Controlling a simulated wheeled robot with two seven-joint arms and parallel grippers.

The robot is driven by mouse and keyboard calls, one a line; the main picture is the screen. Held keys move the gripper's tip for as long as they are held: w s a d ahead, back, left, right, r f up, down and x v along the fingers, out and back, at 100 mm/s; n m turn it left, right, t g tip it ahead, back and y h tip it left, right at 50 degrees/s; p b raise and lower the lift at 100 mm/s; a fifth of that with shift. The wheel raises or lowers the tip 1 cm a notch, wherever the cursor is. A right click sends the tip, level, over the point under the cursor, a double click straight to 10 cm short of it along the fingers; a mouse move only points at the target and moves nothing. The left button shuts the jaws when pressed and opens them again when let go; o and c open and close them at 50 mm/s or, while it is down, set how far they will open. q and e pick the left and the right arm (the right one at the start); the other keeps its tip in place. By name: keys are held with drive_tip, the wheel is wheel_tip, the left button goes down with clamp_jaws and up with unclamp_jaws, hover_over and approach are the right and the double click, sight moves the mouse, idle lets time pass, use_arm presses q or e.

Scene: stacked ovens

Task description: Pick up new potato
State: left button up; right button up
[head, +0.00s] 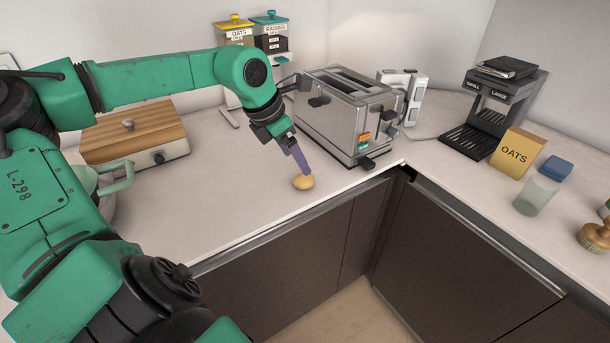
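The new potato (303,182) is a small yellow, rounded lump on the white counter, near the counter's front edge and in front of the toaster. My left gripper (302,168) reaches down to it from above and behind. Its purple-grey fingers end right at the top of the potato. They overlap in this view, so I cannot tell how far apart they are or whether they touch the potato. My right gripper is not in view.
A silver toaster (345,112) stands close behind and right of the potato. A wooden-topped box (135,133) is at the left, and oats and raisins dispensers (237,45) are at the back. An oats box (517,153) and a glass (536,194) stand on the right counter.

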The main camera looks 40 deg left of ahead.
sight(304, 177)
use_arm(q)
drive_tip(key=x, duration=0.3)
drive_tip(key=shift+w+a+f, duration=0.3)
drive_tip(key=shift+w, duration=0.05)
drive_tip(key=p+x, duration=0.1)
drive_tip(key=x, duration=0.3)
drive_tip(key=shift+f, duration=0.4)
drive_tip(key=shift+w+f, duration=0.25)
drive_tip(key=shift+f, duration=0.05)
drive_tip(key=shift+c, duration=0.9)
clamp_jaws()
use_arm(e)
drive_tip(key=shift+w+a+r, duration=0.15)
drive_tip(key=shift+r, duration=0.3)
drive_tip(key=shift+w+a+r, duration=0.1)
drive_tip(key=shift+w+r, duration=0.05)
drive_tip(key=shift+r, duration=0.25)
use_arm(q)
drive_tip(key=shift+r, duration=0.2)
